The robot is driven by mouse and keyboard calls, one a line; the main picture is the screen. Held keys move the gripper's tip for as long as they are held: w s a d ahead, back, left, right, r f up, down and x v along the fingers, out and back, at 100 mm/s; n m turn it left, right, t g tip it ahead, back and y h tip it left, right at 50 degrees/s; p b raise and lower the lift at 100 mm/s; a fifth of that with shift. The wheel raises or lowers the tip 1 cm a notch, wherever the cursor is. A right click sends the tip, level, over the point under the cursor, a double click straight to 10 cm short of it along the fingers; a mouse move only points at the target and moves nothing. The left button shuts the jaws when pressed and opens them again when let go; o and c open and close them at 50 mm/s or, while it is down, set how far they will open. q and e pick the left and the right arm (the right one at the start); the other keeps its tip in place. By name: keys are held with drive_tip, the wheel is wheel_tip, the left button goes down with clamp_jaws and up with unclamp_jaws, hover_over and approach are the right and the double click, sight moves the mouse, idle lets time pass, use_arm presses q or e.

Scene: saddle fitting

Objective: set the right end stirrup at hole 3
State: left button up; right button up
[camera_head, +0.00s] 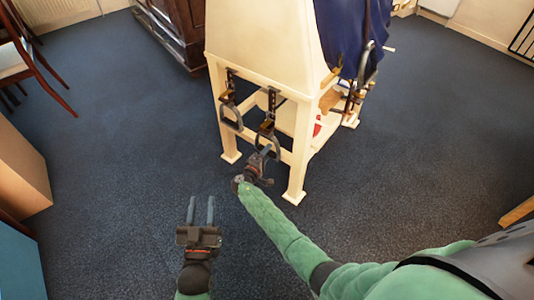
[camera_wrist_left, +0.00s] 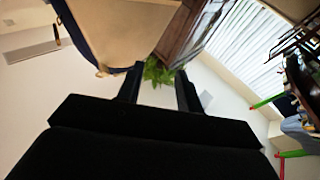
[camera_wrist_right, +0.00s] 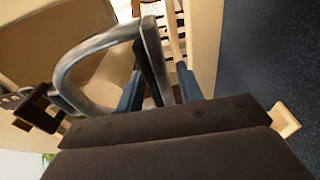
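The right end stirrup (camera_head: 267,142) hangs from a dark strap (camera_head: 272,100) on the near end of the cream stand. The strap's holes are too small to read in the head view. My right gripper (camera_head: 266,153) is at the lower part of this stirrup. In the right wrist view the grey metal stirrup (camera_wrist_right: 72,68) loops across the left, and one side bar runs down between the open fingers (camera_wrist_right: 160,90). I see no finger closed on it. A second stirrup (camera_head: 231,115) hangs to the left. My left gripper (camera_head: 201,212) is open and empty above the floor.
The cream stand (camera_head: 262,40) has legs reaching the blue carpet (camera_head: 120,160). A blue cloth (camera_head: 350,35) and more metal tack (camera_head: 368,65) are on its right side. A dark cabinet (camera_head: 178,28) stands behind, chairs at the far left. The floor left of the stand is clear.

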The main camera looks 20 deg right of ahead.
clamp_jaws()
